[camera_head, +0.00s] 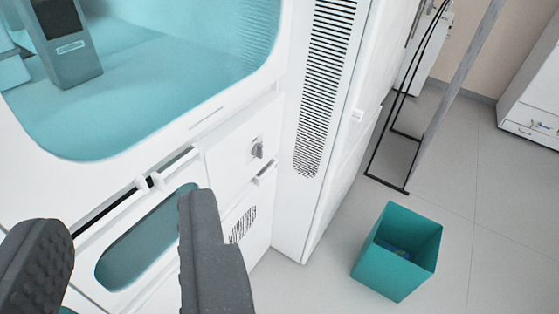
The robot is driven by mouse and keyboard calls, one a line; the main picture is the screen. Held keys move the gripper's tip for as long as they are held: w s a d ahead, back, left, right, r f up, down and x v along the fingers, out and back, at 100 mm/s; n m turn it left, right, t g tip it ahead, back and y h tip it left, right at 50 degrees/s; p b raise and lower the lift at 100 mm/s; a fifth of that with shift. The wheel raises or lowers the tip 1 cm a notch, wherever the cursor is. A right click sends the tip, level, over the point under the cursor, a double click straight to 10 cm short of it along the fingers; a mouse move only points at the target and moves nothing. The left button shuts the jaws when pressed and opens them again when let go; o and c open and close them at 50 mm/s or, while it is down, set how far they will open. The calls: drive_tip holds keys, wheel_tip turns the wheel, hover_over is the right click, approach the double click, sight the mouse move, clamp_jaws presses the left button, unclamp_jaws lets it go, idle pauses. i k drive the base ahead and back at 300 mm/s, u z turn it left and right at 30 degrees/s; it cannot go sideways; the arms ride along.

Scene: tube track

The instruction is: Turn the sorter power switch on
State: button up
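The sorter is a large white cabinet with a teal-tinted window (190,110) at upper left. A small grey knob-like switch (257,150) sits on a white panel (228,140) at the front, right of the window's lower edge. I cannot tell its on or off position. My gripper (118,235) is at lower left, its two dark grey fingers spread apart with nothing between them. The right finger is below and left of the switch, apart from it in the picture.
A tall vent grille (325,80) is on the cabinet's side section. A teal bin (400,255) stands on the grey floor at right. A black-framed stand (388,180) and white drawers (530,115) are further back. The floor around the bin is clear.

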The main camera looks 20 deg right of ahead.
sight(257, 149)
drive_tip(key=z, duration=0.5)
drive_tip(key=k, duration=1.1)
drive_tip(key=z, duration=0.7)
drive_tip(key=i, duration=2)
drive_tip(key=u, duration=1.1)
drive_tip(key=i, duration=0.45)
drive_tip(key=u, duration=0.25)
